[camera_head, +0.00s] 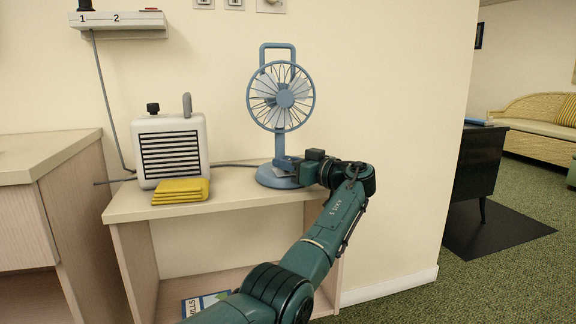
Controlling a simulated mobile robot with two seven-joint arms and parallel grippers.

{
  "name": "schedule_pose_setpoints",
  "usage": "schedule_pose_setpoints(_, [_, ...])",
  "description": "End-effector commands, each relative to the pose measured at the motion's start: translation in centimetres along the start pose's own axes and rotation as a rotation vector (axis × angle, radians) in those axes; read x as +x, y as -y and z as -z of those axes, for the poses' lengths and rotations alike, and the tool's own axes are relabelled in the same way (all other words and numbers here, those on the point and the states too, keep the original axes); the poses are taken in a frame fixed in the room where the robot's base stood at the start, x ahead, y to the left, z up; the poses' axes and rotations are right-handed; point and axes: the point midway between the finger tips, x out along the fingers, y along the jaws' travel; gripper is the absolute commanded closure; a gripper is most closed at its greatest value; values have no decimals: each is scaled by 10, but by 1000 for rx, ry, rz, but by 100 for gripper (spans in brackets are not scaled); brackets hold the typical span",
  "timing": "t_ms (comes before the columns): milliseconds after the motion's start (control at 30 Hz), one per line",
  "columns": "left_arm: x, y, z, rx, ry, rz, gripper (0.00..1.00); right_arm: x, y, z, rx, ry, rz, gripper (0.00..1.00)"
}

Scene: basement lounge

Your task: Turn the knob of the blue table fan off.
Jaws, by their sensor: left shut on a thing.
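The blue table fan (285,99) stands upright on the right part of a pale wooden shelf unit (235,206). It has a round wire cage, a top handle, a post and a round base. My left gripper (290,167) reaches in from the right side of the fan, just above the base and beside the post. It is shut, with its fingers at the fan's control area. The knob itself is hidden by the fingers, so its setting cannot be seen. My right gripper is not in view.
A white heater (171,150) with a black knob stands left of the fan, with a folded yellow cloth (181,191) before it. A grey cable runs behind them. A power strip (118,22) is on the wall. A wooden cabinet (40,155) stands at the left.

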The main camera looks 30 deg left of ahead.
Motion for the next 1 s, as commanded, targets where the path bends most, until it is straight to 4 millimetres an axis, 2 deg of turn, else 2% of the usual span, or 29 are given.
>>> schedule_pose_setpoints(367, [1, 0, 0, 1, 2, 4, 97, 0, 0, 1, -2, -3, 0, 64])
schedule_pose_setpoints(400, [1, 0, 0, 1, 2, 4, 71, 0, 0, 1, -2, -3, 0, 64])
schedule_pose_setpoints(600, [1, 0, 0, 1, 2, 3, 54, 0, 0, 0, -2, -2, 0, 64])
schedule_pose_setpoints(867, [-1, 0, 0, 0, 1, 2, 54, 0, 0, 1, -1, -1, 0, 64])
schedule_pose_setpoints(1000, [-13, -1, 1, 1, 1, -1, 54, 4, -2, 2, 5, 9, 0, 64])
